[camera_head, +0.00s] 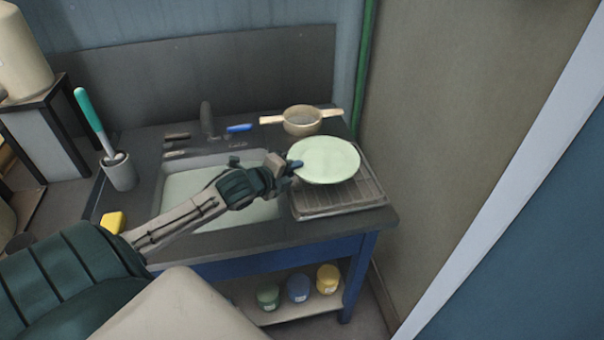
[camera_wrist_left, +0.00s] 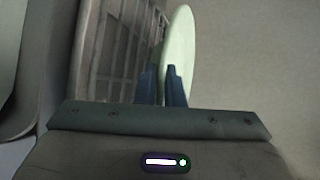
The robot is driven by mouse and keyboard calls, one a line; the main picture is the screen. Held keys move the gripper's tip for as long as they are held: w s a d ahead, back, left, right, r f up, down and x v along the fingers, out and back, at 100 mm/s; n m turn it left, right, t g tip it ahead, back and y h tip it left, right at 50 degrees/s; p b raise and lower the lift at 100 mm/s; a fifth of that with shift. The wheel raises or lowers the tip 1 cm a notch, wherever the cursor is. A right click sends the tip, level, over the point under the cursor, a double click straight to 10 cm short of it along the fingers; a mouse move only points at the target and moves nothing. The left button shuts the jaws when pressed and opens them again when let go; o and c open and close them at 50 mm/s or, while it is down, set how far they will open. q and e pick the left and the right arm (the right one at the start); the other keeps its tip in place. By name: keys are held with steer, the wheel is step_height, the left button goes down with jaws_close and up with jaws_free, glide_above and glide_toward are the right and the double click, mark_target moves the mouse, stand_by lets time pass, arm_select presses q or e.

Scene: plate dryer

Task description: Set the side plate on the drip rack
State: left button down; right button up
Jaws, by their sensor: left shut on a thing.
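The side plate (camera_head: 326,160) is pale green and round. In the head view it overlaps the drip rack, roughly flat with its broad face showing. My left gripper (camera_head: 296,165) is shut on the plate's left edge. In the left wrist view, the blue fingers (camera_wrist_left: 164,86) pinch the rim of the plate (camera_wrist_left: 181,50), which shows nearly edge-on. The drip rack (camera_head: 349,198) is a grey slatted tray right of the sink. In the left wrist view the rack (camera_wrist_left: 115,50) lies to the left of the plate. I cannot tell whether plate and rack touch. My right gripper is not in view.
The sink basin (camera_head: 190,184) lies left of the rack. A pan with two handles (camera_head: 302,121) stands behind the plate. A grey cup with a teal-handled brush (camera_head: 119,172) and a yellow sponge (camera_head: 112,222) are at the left. A wall (camera_head: 455,120) rises close on the right.

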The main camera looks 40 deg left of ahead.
mark_target(307, 160)
arm_select(q)
steer(key=shift+w+d, duration=0.1)
steer(key=shift+w, duration=1.55)
step_height(307, 160, down, 3)
steer(key=shift+w+f+p, duration=0.1)
steer(key=shift+f+p, duration=0.05)
steer(key=shift+p, duration=0.65)
steer(key=shift+f, duration=0.2)
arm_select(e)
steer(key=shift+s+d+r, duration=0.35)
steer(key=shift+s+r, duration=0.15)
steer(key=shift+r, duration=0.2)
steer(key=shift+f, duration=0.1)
arm_select(q)
steer(key=c, duration=2)
jaws_free()
steer(key=shift+f, duration=0.25)
steer(key=shift+o, duration=1)
steer(key=shift+r, duration=0.1)
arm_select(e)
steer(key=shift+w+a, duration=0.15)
